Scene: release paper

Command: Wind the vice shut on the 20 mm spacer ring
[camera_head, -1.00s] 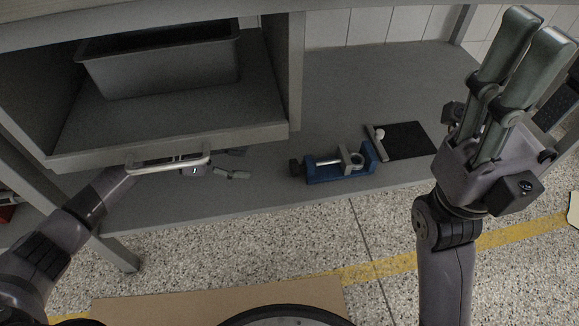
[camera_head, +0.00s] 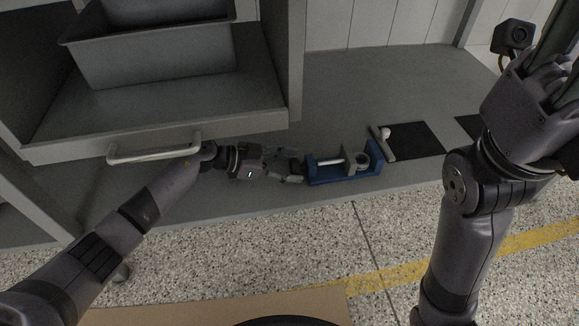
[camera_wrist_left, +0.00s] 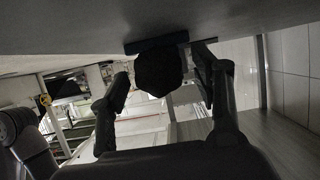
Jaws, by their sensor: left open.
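The blue vice (camera_head: 342,178) lies on the low shelf in the head view, its bright screw running left to right. A grey ring (camera_head: 363,160), taken as the spacer ring, sits toward its right end; whether the jaws touch it is too small to tell. My left gripper (camera_head: 288,168) is at the vice's left end, open. In the left wrist view its fingers (camera_wrist_left: 161,88) stand either side of the dark handwheel knob (camera_wrist_left: 158,72), with gaps visible. My right gripper (camera_head: 560,75) is raised at the upper right, its fingertips cut off by the frame.
A bar with a white knob (camera_head: 385,133) and a black mat (camera_head: 415,140) lie right of the vice. A drawer or shelf front with a silver handle (camera_head: 150,153) and a grey bin (camera_head: 155,55) are above my left arm. Bare shelf lies behind the vice.

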